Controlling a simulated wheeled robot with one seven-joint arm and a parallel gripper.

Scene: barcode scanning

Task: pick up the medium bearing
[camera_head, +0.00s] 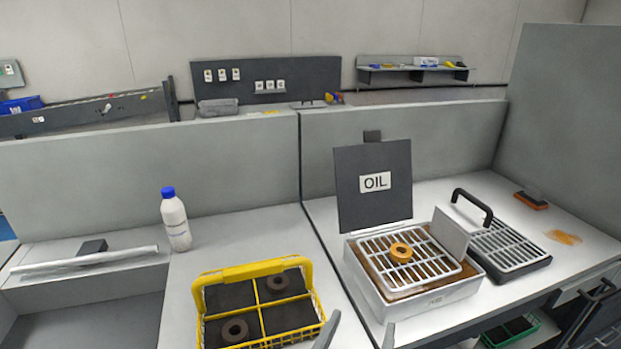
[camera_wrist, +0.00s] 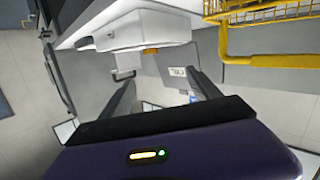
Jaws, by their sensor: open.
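Three ring-shaped bearings show in the head view; I cannot tell for certain which one is the medium one. A gold ring (camera_head: 401,258) lies on the wire grate of the white oil box. Two dark brown rings lie in the yellow wire basket: one in the far right compartment (camera_head: 278,289), one in the near left compartment (camera_head: 225,331). My gripper (camera_head: 358,335) shows only its fingertips at the bottom edge, apart and with nothing visible between them. In the wrist view its two fingers (camera_wrist: 162,90) are also spread and empty.
The yellow basket (camera_head: 227,272) has a raised handle bar. The oil box (camera_head: 437,302) has its dark lid (camera_head: 372,200) standing up. A second grate with a black handle (camera_head: 472,207) is at right. A white bottle (camera_head: 175,222) stands behind the basket.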

